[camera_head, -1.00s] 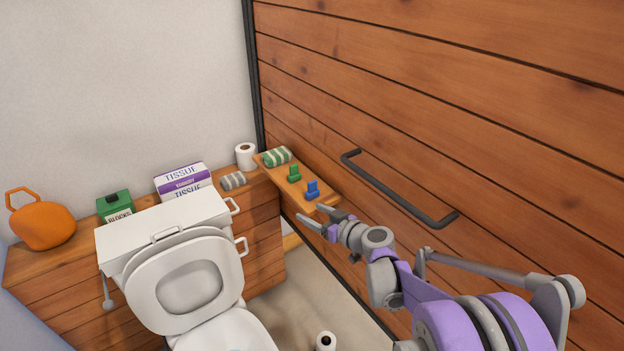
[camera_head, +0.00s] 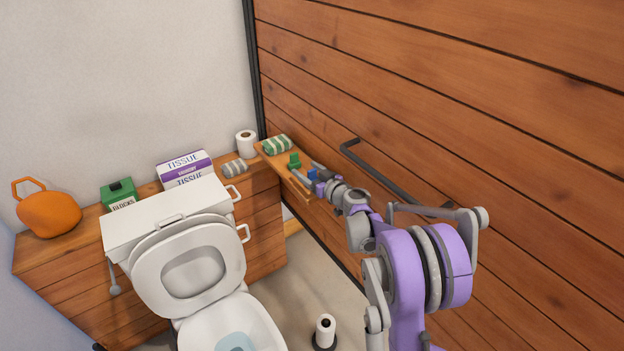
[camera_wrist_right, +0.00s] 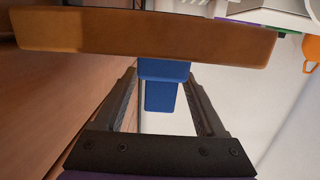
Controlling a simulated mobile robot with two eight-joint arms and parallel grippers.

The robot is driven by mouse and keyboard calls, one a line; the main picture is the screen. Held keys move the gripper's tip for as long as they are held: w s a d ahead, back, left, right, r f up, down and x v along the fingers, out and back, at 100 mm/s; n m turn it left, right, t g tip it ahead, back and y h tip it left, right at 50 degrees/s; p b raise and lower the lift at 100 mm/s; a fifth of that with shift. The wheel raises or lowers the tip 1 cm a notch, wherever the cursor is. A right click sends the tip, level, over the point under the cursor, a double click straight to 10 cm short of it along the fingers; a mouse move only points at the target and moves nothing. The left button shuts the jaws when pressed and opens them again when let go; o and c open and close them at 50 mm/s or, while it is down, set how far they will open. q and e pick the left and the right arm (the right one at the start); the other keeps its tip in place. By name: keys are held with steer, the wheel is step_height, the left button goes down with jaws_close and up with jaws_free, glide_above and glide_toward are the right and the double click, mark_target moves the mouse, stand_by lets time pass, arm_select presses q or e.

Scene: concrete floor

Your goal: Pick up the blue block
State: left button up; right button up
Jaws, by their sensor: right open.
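The blue block (camera_head: 312,175) sits near the front end of a small wooden shelf (camera_head: 272,163) on the plank wall. My right gripper (camera_head: 308,174) is open, with one finger on each side of the block in the head view. In the right wrist view the blue block (camera_wrist_right: 162,88) shows between the two open fingers of the right gripper (camera_wrist_right: 165,95), apart from both. The shelf edge (camera_wrist_right: 140,38) crosses the top of that view. My left gripper is not in view.
A green block (camera_head: 294,160) and a green striped towel roll (camera_head: 277,145) share the shelf. A black wall handle (camera_head: 385,175) is close to my right arm. A toilet (camera_head: 195,270) stands at left, and a paper roll holder (camera_head: 325,332) stands on the floor.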

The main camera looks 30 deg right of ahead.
steer(key=shift+w, duration=0.45)
steer(key=shift+s, duration=0.1)
steer(key=shift+c, duration=0.3)
jaws_close()
steer(key=shift+a, duration=0.1)
